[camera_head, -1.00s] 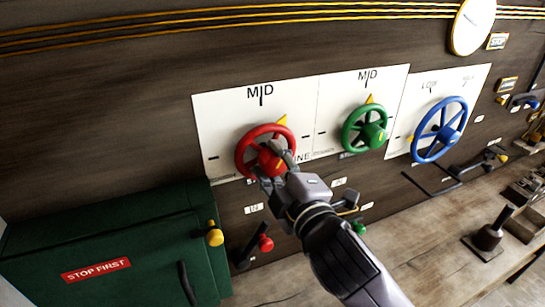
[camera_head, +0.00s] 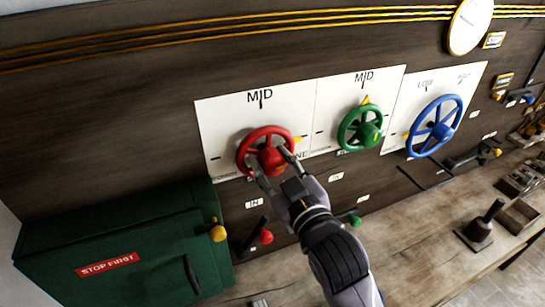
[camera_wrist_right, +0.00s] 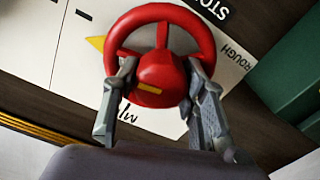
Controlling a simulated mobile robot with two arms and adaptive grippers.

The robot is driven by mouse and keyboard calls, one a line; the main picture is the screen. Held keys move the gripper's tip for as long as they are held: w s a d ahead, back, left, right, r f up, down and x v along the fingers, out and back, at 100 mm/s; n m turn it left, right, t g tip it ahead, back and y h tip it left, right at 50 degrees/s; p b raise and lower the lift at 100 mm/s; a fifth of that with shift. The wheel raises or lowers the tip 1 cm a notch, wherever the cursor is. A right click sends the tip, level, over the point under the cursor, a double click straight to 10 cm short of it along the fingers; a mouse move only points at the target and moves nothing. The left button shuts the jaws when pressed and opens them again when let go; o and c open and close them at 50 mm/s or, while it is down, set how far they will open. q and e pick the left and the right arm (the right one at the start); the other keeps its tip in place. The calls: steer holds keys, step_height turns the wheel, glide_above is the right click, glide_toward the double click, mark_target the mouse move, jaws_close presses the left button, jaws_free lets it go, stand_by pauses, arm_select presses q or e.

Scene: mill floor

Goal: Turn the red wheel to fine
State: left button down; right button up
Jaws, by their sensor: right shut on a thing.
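The red wheel (camera_head: 269,156) is mounted on a white dial plate (camera_head: 222,125) on the dark wooden wall. Its yellow pointer (camera_head: 297,140) points right, a little above the partly covered fine label (camera_head: 301,155). The MID mark (camera_head: 260,97) is above the wheel. My right gripper (camera_head: 271,163) is shut on the wheel. In the right wrist view its two fingers (camera_wrist_right: 161,68) are on either side of the red hub, and the yellow pointer (camera_wrist_right: 97,42) shows beyond the rim. My left gripper is out of view.
A green wheel (camera_head: 361,128) and a blue wheel (camera_head: 434,126) are to the right. A green box (camera_head: 120,240) stands at lower left. A red-knobbed lever (camera_head: 265,236) and a yellow knob (camera_head: 217,233) are close below. A wooden bench (camera_head: 420,245) runs along the wall.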

steer(key=shift+f+m+p, duration=0.1)
steer(key=shift+m+p, duration=0.25)
steer(key=shift+m, duration=0.55)
steer(key=shift+f, duration=0.1)
steer(key=o, duration=1.2)
steer(key=shift+c, duration=0.2)
steer(key=v, duration=0.7)
steer(key=shift+s, duration=0.3)
steer(key=shift+d, duration=0.15)
